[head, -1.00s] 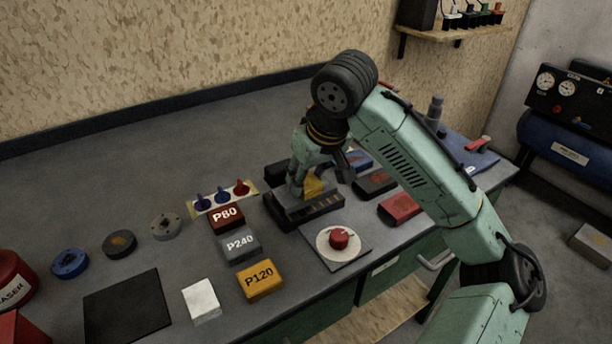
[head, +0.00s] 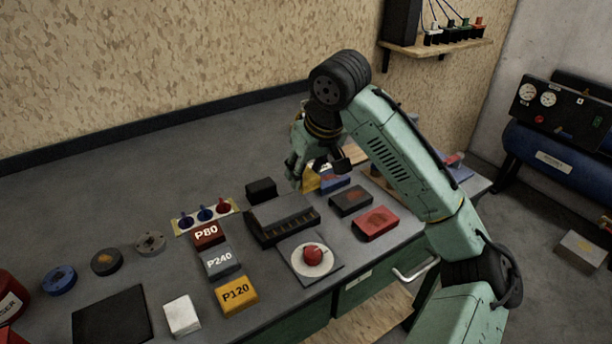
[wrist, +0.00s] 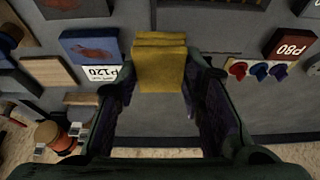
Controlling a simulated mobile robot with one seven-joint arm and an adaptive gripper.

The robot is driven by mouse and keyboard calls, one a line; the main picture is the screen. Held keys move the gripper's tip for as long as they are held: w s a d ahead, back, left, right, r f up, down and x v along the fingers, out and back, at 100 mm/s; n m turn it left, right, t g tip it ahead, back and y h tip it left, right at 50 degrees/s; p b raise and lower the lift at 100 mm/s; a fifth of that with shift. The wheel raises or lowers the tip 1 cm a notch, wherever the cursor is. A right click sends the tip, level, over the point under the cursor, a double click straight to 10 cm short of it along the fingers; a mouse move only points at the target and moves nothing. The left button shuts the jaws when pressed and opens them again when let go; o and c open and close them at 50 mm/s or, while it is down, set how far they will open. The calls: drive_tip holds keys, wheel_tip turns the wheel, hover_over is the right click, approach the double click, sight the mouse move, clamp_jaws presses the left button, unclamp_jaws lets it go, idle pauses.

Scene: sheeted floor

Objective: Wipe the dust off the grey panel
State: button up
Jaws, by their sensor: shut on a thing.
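My gripper (head: 298,178) is shut on a yellow block (wrist: 160,65) and holds it above the bench, just behind the dark slotted tray (head: 262,234). In the head view, my gripper partly hides the block (head: 312,182). The grey panel (head: 343,207), a dark grey slab with a reddish-brown patch on top, lies on the bench to the right of my gripper. Its edge shows at the top left of the wrist view (wrist: 88,12). A blue panel (head: 336,184) with a similar patch lies behind it, and a red panel (head: 388,228) in front.
Blocks marked P80 (head: 208,243), P240 (head: 216,271) and P120 (head: 228,306) stand left of the tray. A plate with a red knob (head: 312,256) lies in front of it. A black block (head: 261,187) is behind. The back left of the bench is clear.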

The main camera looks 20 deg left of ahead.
drive_tip(key=shift+r, duration=2)
